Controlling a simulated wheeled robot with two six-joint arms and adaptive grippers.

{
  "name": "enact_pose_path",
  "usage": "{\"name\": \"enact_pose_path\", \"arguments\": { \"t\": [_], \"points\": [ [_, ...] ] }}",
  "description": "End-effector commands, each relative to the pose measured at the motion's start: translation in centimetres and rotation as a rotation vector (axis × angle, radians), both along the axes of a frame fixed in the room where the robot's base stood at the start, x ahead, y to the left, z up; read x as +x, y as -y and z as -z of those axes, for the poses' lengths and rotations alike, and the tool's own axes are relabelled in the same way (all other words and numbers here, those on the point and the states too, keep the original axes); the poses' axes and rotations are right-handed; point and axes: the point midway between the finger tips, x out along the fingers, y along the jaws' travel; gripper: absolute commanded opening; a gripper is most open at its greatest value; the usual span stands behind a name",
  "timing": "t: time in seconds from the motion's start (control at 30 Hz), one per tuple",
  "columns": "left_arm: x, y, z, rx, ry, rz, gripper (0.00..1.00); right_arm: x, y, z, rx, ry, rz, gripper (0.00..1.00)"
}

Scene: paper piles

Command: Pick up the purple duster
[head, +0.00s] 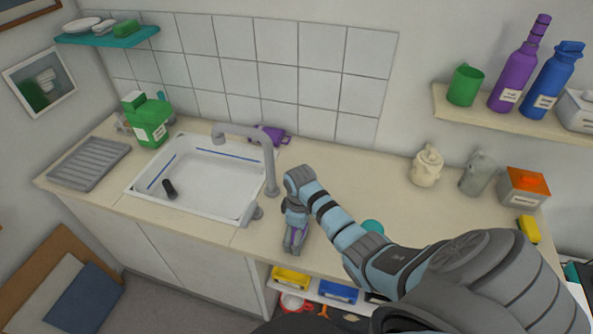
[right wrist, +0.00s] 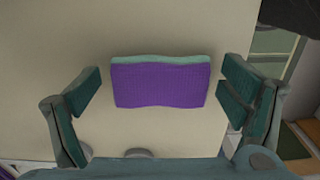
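The purple duster (right wrist: 160,86) lies on the pale worktop in the right wrist view, a purple block with a pale green strip along its upper edge. My right gripper (right wrist: 160,76) is open, with one finger on each side of the duster and a visible gap to both. In the head view my right gripper (head: 295,240) points down at the worktop near its front edge, right of the sink. A small patch of purple shows between its fingers there; most of the duster is hidden. My left gripper is not in view.
The sink (head: 215,173) and its grey tap (head: 268,165) stand left of my right gripper. Another purple item (head: 270,136) sits behind the tap. A cream jar (head: 427,166) and a grey jug (head: 478,173) stand to the right. An open shelf (head: 313,293) with trays lies below.

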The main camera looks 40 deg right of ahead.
Motion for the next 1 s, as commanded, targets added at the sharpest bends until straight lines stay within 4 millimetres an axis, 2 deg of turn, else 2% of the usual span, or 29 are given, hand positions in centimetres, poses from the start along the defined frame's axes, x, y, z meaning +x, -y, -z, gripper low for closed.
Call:
{"name": "enact_pose_path", "arguments": {
  "t": [0.03,0.23,0.57,0.9,1.0],
  "points": [
    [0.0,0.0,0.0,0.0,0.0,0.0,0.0,0.0,0.0,0.0,0.0,0.0,0.0,0.76],
    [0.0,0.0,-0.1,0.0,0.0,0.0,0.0,0.0,0.0,-0.1,0.0,0.0,0.0,0.45],
    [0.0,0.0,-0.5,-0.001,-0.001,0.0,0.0,0.0,0.0,-0.4,0.0,0.0,0.0,0.45],
    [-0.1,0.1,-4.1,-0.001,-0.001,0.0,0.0,-0.1,0.1,-3.6,0.0,0.0,0.002,0.45],
    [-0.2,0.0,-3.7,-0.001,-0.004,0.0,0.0,0.5,-0.5,-5.0,0.0,0.004,-0.011,0.45]
  ]
}}
